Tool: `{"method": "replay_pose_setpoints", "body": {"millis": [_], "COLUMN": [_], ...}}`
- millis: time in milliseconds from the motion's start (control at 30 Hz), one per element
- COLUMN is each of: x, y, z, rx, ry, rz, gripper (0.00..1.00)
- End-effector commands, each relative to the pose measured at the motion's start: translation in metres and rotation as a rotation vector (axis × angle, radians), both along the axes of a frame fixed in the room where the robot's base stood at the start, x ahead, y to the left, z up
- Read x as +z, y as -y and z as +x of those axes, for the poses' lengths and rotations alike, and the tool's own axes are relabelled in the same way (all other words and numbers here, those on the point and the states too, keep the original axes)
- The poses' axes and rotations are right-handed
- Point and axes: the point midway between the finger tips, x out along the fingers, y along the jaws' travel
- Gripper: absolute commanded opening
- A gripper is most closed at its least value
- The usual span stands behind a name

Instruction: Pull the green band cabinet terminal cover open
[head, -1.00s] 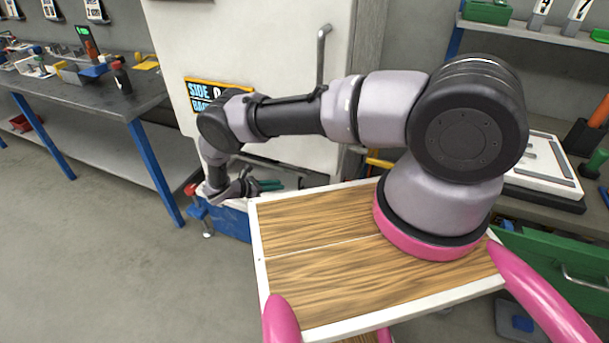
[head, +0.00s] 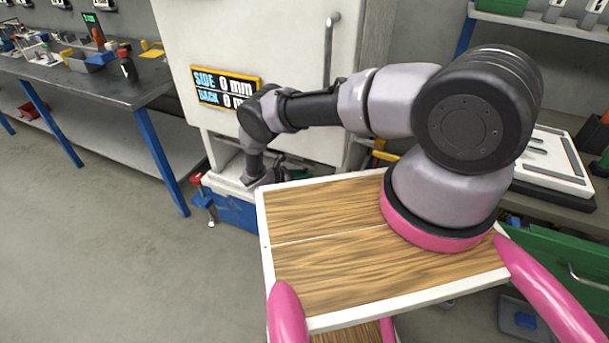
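The cream-white cabinet (head: 285,42) stands ahead, with a grey vertical bar handle (head: 329,50) on its front and a sign (head: 226,87) reading "SIDE 0 mm, BACK 0 mm". A low opening (head: 232,162) shows under its front panel. My gripper (head: 280,180) reaches down at this opening, behind the far edge of my wooden top. Its fingers are mostly hidden, so I cannot tell whether they are open or shut. A small dark green piece (head: 299,173) shows just right of it; I cannot tell whether they touch. I cannot make out a green-banded terminal cover.
A workbench (head: 104,90) with blue legs stands at left. An open green drawer (head: 560,262) and shelves are at right. The floor at front left is clear.

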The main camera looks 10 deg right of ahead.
Motion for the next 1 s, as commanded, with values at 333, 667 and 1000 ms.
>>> {"method": "replay_pose_setpoints", "body": {"millis": [333,667,1000], "x": [0.0001,0.0002,0.0003], "y": [-0.0002,-0.0004,-0.0006], "z": [-0.0001,0.0001,0.0002], "rx": [0.0,0.0,0.001], "ry": [0.0,0.0,0.0], "rz": [0.0,0.0,0.0], "gripper": [0.0,0.0,0.0]}}
